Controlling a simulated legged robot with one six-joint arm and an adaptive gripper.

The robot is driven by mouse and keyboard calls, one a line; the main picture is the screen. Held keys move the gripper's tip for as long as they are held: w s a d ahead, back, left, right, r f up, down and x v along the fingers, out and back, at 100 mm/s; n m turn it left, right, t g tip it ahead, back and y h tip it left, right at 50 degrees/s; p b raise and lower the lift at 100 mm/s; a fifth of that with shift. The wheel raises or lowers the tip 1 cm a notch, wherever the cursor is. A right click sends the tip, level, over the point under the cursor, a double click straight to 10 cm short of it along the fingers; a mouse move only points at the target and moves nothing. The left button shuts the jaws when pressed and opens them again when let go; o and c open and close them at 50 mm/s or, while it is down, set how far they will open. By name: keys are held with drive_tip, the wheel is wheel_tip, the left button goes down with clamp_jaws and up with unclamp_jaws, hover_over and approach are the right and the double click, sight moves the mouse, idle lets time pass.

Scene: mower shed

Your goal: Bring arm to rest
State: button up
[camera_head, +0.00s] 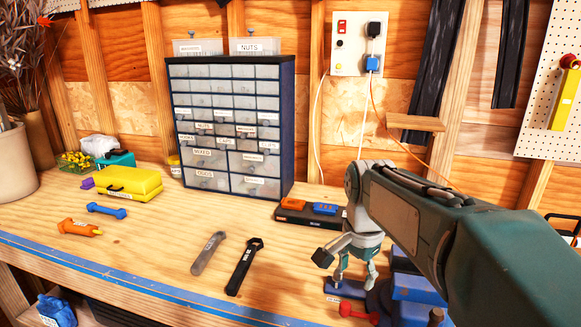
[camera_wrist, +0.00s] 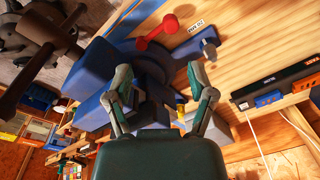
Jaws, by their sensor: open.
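My gripper (camera_head: 355,275) is above the right part of the workbench, at the end of my arm that reaches in from the right. In the wrist view my gripper (camera_wrist: 160,85) has its two fingers spread apart, with nothing held between them. Beyond the fingers is a blue vise-like tool (camera_wrist: 105,80). In the head view the blue tool (camera_head: 410,290) is partly hidden by my arm.
A drawer cabinet (camera_head: 230,130) stands at the back. A yellow case (camera_head: 130,185), a blue dumbbell-shaped tool (camera_head: 106,211), an orange tool (camera_head: 80,228), a grey tool (camera_head: 208,253) and a black wrench (camera_head: 245,266) lie on the workbench (camera_head: 150,265). A charger strip (camera_head: 305,216) is near my gripper.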

drive_tip(key=s+f+n+t, duration=0.1)
drive_tip(key=s+n+t, duration=0.1)
drive_tip(key=s+n, duration=0.3)
drive_tip(key=s+d+f+n+t, duration=0.1)
drive_tip(key=s+n, duration=0.4)
drive_tip(key=s, duration=0.7)
drive_tip(key=shift+s+f+n+t, duration=0.25)
drive_tip(key=shift+f+n+t, duration=0.15)
drive_tip(key=shift+t, duration=0.5)
